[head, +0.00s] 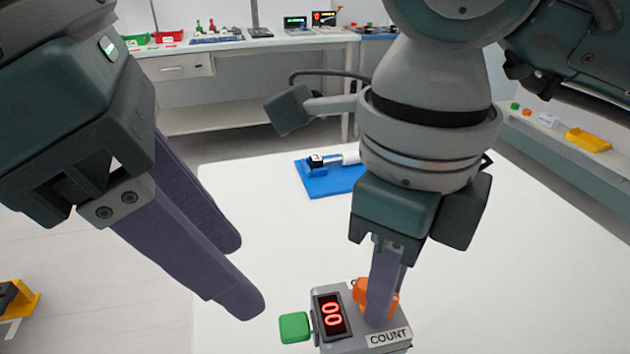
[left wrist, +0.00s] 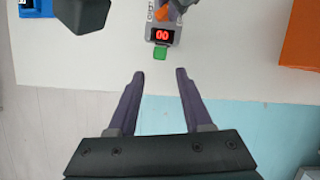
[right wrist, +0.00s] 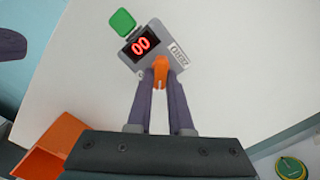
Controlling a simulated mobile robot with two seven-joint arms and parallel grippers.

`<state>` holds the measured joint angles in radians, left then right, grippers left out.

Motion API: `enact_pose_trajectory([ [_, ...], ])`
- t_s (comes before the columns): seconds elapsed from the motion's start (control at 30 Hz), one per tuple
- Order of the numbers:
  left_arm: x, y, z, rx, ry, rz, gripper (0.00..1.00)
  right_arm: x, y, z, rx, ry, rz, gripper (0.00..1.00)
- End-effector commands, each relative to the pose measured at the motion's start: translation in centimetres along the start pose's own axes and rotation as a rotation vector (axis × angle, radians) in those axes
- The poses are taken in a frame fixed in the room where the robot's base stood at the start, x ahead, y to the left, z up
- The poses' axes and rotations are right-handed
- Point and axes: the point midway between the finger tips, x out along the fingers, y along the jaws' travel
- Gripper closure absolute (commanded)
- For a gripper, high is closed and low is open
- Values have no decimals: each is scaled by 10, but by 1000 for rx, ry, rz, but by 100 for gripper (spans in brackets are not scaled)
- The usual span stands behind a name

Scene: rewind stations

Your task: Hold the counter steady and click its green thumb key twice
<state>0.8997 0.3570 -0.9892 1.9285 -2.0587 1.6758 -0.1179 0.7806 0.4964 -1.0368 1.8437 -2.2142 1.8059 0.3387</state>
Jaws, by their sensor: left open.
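The grey counter (head: 357,346) stands on the white table near the bottom of the head view, with a red display (head: 331,314) reading 00 and a COUNT label. Its green thumb key (head: 294,327) sticks out on the left side. The orange part (head: 361,293) on the counter is between the fingers of my right gripper (head: 383,318), which look closed on it in the right wrist view (right wrist: 160,83). My left gripper (head: 252,278) is open and empty, up and left of the green key. The left wrist view shows the key (left wrist: 160,53) ahead of and between the open fingertips (left wrist: 160,75).
A blue tray (head: 335,182) with a small item lies farther back on the table. An orange bin (right wrist: 52,147) shows at lower left in the right wrist view. A back bench (head: 250,44) carries several items. The table left of the key is clear.

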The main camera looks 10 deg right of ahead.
Motion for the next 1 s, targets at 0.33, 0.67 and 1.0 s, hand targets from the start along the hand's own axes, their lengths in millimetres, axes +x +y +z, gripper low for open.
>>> enact_pose_trajectory([
  [0.33, 0, 0, 0, 0, 0, 0, 50, 0, 0, 0, 0, 0, 0, 100],
  [0.67, 0, 0, 0, 0, 0, 0, 60, 0, 0, 0, 0, 0, 0, 100],
  [1.0, 0, 0, 0, 0, 0, 0, 98, 0, 0, 0, 0, -1, 0, 100],
])
